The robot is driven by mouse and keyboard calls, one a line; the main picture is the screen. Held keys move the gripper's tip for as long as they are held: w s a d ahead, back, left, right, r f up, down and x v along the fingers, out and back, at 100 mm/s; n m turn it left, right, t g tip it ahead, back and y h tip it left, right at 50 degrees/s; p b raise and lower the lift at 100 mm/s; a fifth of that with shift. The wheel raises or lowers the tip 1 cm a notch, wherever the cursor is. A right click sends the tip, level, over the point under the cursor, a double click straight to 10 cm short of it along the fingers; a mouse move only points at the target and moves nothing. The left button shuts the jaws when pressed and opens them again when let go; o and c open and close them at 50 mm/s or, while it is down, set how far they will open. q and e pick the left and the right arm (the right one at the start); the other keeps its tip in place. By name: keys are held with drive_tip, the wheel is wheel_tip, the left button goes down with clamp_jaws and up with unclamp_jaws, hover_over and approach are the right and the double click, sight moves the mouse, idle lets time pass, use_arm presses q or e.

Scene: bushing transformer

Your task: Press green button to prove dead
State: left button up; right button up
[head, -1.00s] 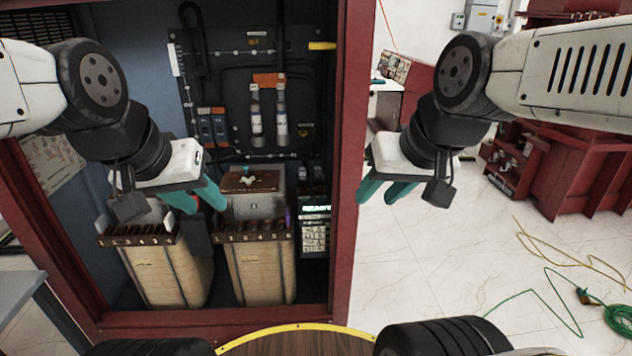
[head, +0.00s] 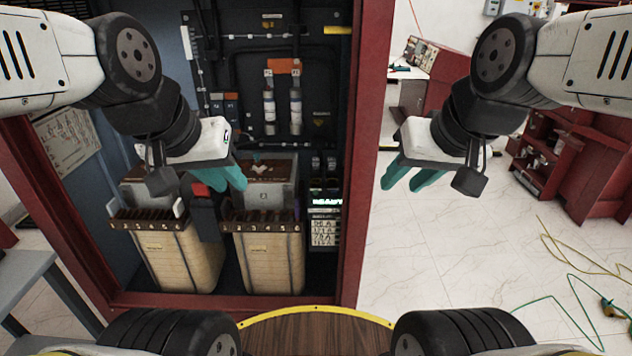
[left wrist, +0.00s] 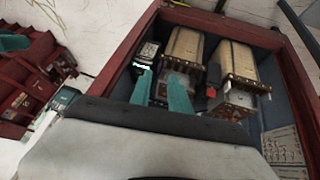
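No green button can be made out clearly. In the head view, a small panel (head: 325,229) with a lit greenish strip and rows of light keys stands at the right inside the red-framed cabinet (head: 352,150). My left gripper (head: 222,179) is open and empty, its two teal fingers apart in front of the grey box behind the right tan container. In the left wrist view its fingers (left wrist: 160,92) point toward the cabinet interior, with a gap between them. My right gripper (head: 409,179) is open and empty, outside the cabinet to the right of its frame.
Two tan containers (head: 268,262) with brown slotted tops stand on the cabinet floor. A red and black block (head: 204,212) sits between them. Two bottle-like cylinders (head: 295,110) hang on the back panel. Green and yellow cables (head: 560,310) lie on the white floor at right.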

use_arm(q)
clamp_jaws()
idle(1.4)
